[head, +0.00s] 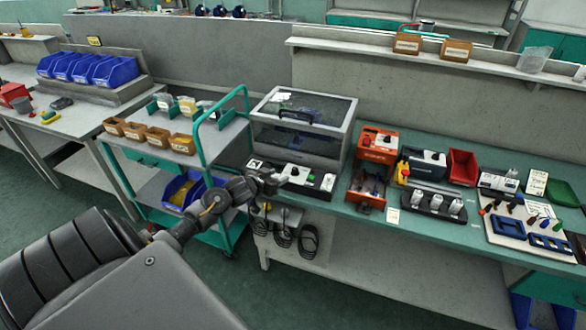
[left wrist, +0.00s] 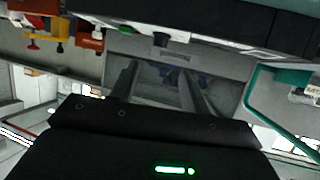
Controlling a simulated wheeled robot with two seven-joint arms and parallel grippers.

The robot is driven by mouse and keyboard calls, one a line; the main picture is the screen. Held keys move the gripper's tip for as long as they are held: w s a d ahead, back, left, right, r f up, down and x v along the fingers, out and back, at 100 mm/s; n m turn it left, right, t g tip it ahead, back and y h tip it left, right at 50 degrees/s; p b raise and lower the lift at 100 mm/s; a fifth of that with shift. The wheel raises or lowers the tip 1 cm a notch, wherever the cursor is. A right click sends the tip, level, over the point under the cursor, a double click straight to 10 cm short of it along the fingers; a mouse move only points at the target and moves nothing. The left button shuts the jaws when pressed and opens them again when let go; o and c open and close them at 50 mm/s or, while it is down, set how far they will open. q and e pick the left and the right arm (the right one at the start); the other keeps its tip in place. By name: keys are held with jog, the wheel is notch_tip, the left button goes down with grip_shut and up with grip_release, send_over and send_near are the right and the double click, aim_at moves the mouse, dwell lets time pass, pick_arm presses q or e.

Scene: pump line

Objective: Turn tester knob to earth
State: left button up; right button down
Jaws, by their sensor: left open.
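The tester (head: 310,181) looks like a low black box with white panels, lying at the left end of the green bench top, in front of the clear-lidded case. My left gripper (head: 272,183) is at its left front side, open and empty. In the left wrist view the gripper (left wrist: 160,82) has its two fingers apart with nothing between them. A pale panel with a small dark knob (left wrist: 160,40) and a green part shows beyond the fingertips. The knob's setting and markings are too small to read. My right gripper is not in view.
The clear-lidded case (head: 303,125) stands behind the tester. An orange box (head: 378,143) and an orange tray of tools (head: 367,188) are to its right. A green-framed trolley (head: 200,150) with bins stands close on the left.

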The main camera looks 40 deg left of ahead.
aim_at(293, 170)
pick_arm(q)
jog(key=x, duration=1)
jog(key=shift+w+f, duration=0.3)
jog(key=shift+f, duration=0.05)
jog(key=shift+c, duration=0.3)
jog(key=c, duration=0.9)
